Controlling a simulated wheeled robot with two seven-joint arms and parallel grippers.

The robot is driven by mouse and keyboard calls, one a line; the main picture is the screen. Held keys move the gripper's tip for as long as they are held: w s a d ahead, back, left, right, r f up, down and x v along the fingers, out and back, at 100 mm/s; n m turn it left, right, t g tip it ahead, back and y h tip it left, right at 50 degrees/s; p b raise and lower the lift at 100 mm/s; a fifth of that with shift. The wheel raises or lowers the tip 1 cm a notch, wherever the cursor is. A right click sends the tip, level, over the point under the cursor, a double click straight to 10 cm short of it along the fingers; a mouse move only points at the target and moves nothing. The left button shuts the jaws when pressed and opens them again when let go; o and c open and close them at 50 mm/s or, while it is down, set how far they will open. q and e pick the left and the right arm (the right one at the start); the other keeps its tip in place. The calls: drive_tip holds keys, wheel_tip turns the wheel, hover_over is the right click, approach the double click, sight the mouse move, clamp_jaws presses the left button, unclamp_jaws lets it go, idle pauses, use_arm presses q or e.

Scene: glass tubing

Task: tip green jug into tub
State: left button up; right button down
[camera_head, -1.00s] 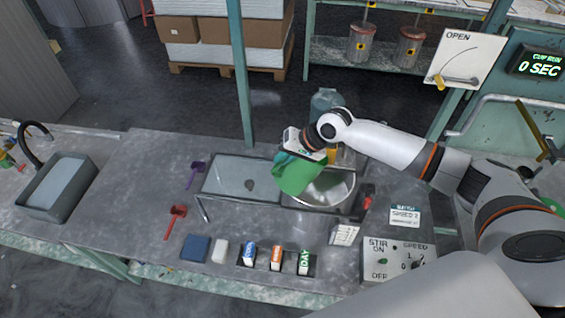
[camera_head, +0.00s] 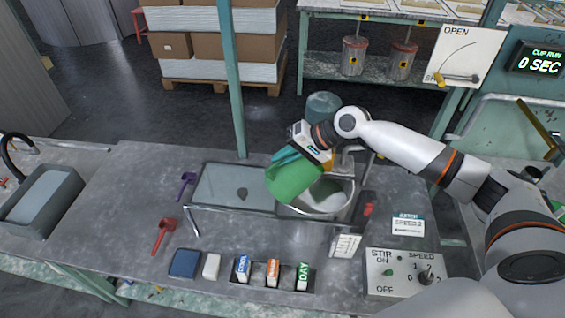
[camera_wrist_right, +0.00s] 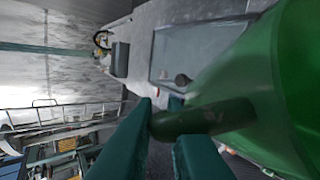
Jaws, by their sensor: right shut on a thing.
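The green jug (camera_head: 292,180) is tilted above the left side of a round steel tub (camera_head: 345,205), and hides part of its rim and inside. My right gripper (camera_head: 316,152) is shut on the jug's handle. In the right wrist view, the teal fingers of my right gripper (camera_wrist_right: 168,140) close around the green handle (camera_wrist_right: 205,119), with the jug's body (camera_wrist_right: 262,95) at the right. I cannot tell whether anything flows from the jug. My left gripper is not in view.
A shallow tray (camera_head: 220,198) with a drain adjoins the tub on its left. A blue-green container (camera_head: 323,104) stands behind the tub. Purple (camera_head: 187,183) and red (camera_head: 164,232) scoops, small packets (camera_head: 272,271) and a switch box (camera_head: 405,275) are on the bench. A post (camera_head: 232,80) rises behind.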

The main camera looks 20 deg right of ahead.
drive_tip(key=shift+d+f+m+t+y+b, duration=0.3)
drive_tip(key=shift+d+y+b, duration=0.45)
drive_tip(key=shift+b, duration=0.9)
drive_tip(key=shift+d+f+m+g+y+b, duration=0.1)
drive_tip(key=shift+d+f+y+b, duration=0.45)
drive_tip(key=shift+b, duration=1.1)
drive_tip(key=shift+d+f+m+t+y+b, duration=0.2)
drive_tip(key=shift+d+y+b, duration=0.7)
drive_tip(key=shift+b, duration=0.75)
drive_tip(key=d+y+b, duration=0.1)
drive_tip(key=b, duration=0.1)
drive_tip(key=d+f+m+t+y+b, duration=0.1)
drive_tip(key=d+b, duration=0.1)
drive_tip(key=b, duration=0.1)
drive_tip(key=d+f+y+b, duration=0.1)
drive_tip(key=b, duration=0.2)
drive_tip(key=shift+s+d+f+y, duration=0.1)
drive_tip(key=shift+d+f+y, duration=0.05)
drive_tip(key=shift+d+y, duration=0.15)
drive_tip(key=shift+d+r+m+t+y+b, duration=0.15)
drive_tip(key=shift+d+m+t+y+b, duration=0.3)
drive_tip(key=shift+d+y+b, duration=0.4)
drive_tip(key=shift+d+r+m+t+y+b, duration=0.15)
drive_tip(key=shift+d+m+t+y+b, duration=0.3)
drive_tip(key=shift+d+b, duration=0.7)
drive_tip(key=shift+s, duration=0.1)
